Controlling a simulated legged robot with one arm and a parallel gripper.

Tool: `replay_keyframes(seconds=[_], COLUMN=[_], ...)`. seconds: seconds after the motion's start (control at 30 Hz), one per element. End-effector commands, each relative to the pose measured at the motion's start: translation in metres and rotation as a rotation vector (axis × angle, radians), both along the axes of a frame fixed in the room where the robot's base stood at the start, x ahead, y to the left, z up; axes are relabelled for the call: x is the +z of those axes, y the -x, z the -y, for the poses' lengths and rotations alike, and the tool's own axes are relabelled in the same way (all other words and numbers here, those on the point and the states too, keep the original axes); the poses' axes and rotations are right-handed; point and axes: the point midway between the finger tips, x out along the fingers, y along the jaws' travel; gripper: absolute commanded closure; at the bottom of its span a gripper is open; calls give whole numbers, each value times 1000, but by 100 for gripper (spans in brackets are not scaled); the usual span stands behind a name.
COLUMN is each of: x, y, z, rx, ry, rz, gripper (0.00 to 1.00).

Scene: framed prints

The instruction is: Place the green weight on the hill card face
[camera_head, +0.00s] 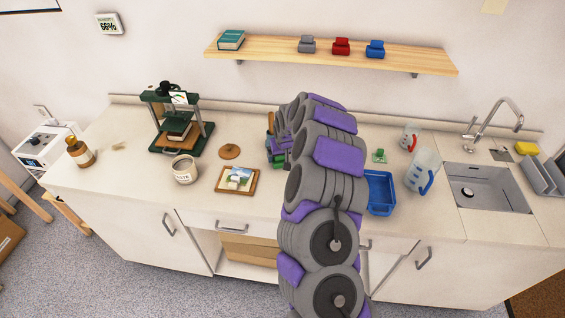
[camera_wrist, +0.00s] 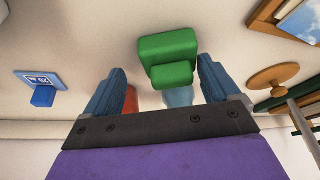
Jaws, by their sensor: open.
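The green weight (camera_wrist: 168,60), a block with a smaller step, sits between the two blue fingers of my open gripper (camera_wrist: 161,72) in the wrist view, with space on both sides. In the head view my arm mostly hides the gripper, and green shows at its left edge (camera_head: 274,158).
A wooden disc (camera_head: 229,151), a jar (camera_head: 184,169) and a green press (camera_head: 181,125) stand left. Right are a blue tray (camera_head: 380,193), a small green item (camera_head: 379,156), two jugs and a sink (camera_head: 487,187). A shelf (camera_head: 330,54) hangs above. Counter around the print is partly clear.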

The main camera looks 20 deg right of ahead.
Motion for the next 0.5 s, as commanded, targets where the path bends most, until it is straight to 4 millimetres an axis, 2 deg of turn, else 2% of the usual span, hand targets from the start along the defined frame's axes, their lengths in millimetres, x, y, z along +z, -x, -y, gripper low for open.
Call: replay_keyframes(seconds=[0.13,0.5], x=[2,0], y=[0,0], z=[-5,2], rx=[3,2], ry=[4,-3], rz=[-2,0], gripper=[11,46])
